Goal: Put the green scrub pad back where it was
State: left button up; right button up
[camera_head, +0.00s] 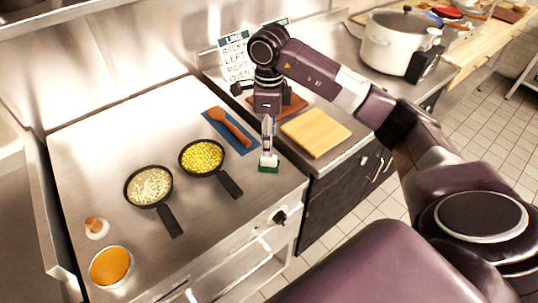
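The green scrub pad (273,169) lies low over the steel worktop near its front right corner. I cannot tell whether it touches the steel. My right gripper (268,159) points straight down, with its pale fingertips at the top of the pad, covering part of it. The fingers show as one narrow column, so I cannot tell whether they are closed on the pad. My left gripper is not in view.
Behind the pad, a brown spatula (231,126) lies on a blue mat (246,150). A pan of yellow food (202,156) and a pan of pale food (149,186) stand left. A wooden board (316,132) lies right, with a white pot (393,47) beyond.

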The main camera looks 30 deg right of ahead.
jog(key=shift+r, duration=1.5)
